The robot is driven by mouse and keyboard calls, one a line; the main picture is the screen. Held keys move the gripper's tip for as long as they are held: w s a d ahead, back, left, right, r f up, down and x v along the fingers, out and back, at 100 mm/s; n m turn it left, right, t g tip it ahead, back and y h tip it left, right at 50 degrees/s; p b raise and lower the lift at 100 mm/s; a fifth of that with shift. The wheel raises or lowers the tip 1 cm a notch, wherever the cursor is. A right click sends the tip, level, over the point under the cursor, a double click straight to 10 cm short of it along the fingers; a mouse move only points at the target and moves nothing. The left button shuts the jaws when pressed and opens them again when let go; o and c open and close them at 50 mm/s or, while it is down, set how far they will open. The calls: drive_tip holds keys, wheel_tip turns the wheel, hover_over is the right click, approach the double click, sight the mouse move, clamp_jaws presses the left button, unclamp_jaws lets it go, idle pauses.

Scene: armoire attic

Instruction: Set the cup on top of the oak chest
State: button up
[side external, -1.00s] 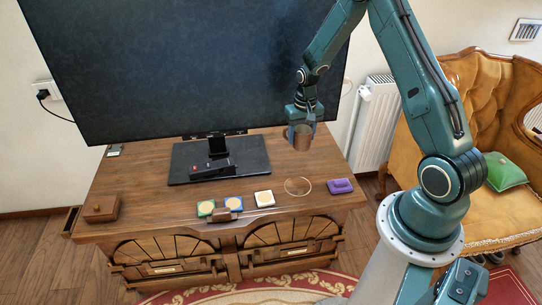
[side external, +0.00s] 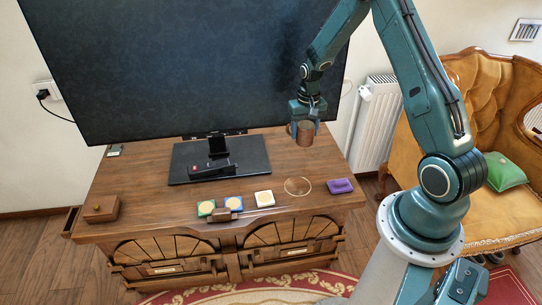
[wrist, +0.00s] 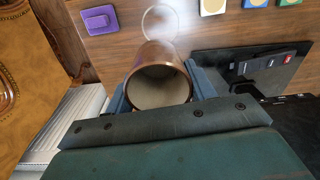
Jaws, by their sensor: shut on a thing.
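The copper-brown cup (side external: 305,135) is held in my gripper (side external: 304,124) above the right rear of the wooden cabinet top. In the wrist view the cup (wrist: 160,68) sits between the two fingers, its pale inside facing the camera. My gripper (wrist: 161,92) is shut on it. A small wooden chest (side external: 101,208) with a brass-coloured knob, which looks like the oak chest, stands at the left end of the cabinet top. It is well apart from the gripper. Its top looks bare.
The large screen (side external: 190,60) rises behind, its black base (side external: 255,158) mid-cabinet. Green, blue and white coasters (side external: 263,198), a thin ring (side external: 298,186) and a purple block (side external: 340,186) line the front. A brown-headed tool (side external: 220,215) lies there. Space between chest and base is clear.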

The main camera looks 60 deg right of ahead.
drive_tip(key=s+d+m, duration=0.3)
drive_tip(key=d, duration=0.9)
drive_tip(key=shift+w+f, duration=0.1)
drive_tip(key=shift+f, duration=9.75)
drive_tip(key=shift+f, duration=0.1)
drive_tip(key=o, duration=1.1)
drive_tip(key=shift+d+r, duration=0.1)
drive_tip(key=shift+r, duration=6)
